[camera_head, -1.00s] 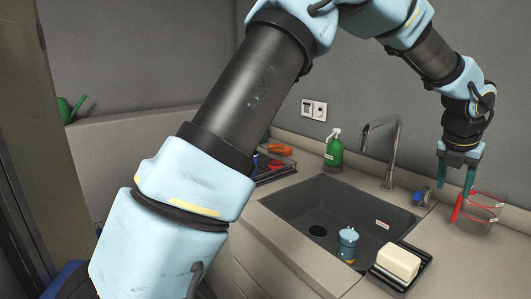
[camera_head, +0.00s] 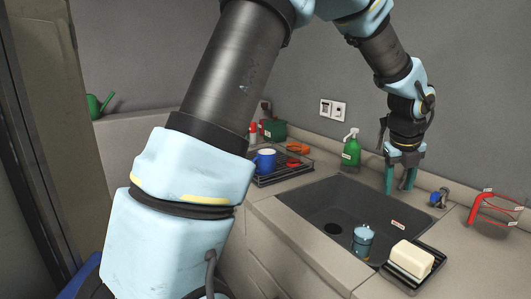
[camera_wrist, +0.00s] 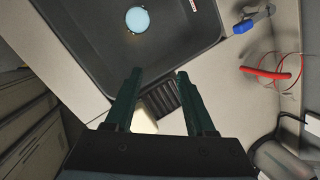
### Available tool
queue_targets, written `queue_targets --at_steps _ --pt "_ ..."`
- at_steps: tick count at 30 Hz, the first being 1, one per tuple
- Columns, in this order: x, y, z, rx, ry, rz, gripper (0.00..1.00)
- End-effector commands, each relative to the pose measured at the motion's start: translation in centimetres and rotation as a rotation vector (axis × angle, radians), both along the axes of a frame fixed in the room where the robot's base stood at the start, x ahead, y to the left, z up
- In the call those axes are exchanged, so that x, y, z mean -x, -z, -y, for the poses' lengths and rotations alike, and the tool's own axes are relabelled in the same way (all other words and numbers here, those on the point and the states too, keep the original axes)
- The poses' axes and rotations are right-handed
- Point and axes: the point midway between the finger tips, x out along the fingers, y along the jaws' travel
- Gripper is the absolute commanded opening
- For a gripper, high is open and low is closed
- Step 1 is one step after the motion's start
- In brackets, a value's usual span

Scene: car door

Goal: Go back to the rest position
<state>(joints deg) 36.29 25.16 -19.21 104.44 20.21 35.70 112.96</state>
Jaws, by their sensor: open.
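My gripper (camera_head: 402,176) hangs with its green fingers pointing down over the back right part of the sink. Its fingers are apart with nothing between them; in the wrist view the gripper (camera_wrist: 155,75) is also open and empty. The dark sink (camera_head: 318,208) is set into the counter below. A light-blue cylindrical thing (camera_head: 362,240) stands in the sink and shows as a round top in the wrist view (camera_wrist: 137,20). The faucet is mostly hidden behind my gripper.
A blue item (camera_head: 439,197) is near the sink's right edge. A cream block (camera_head: 411,259) sits in a black dish in front.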

Motion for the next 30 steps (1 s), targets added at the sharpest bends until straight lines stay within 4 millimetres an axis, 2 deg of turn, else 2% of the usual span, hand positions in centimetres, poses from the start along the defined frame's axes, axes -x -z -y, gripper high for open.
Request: queue_targets --at_steps 1,4,8,12,15,18,21,24,27,30 --pt "-1.0 0.2 -2.9 0.014 -0.151 -0.027 0.55" --pt "-2.2 0.8 -8.8 0.059 -0.508 -0.090 0.55" --pt "-2.7 1.6 -16.7 0.133 -1.006 -0.163 0.55" --pt "-1.7 2.5 -24.7 0.226 -1.550 -0.229 0.55" --pt "0.0 3.0 -29.9 0.304 -1.942 -0.267 0.55" --pt "2.1 3.7 -34.3 0.383 -2.306 -0.297 0.55" --pt "4.1 4.2 -37.4 0.454 -2.607 -0.317 0.55" --pt "5.7 4.5 -39.3 0.509 -2.816 -0.329 0.55" --pt "6.6 4.7 -40.2 0.539 -2.933 -0.336 0.55" --pt "6.9 4.8 -40.5 0.550 -2.973 -0.337 0.55"
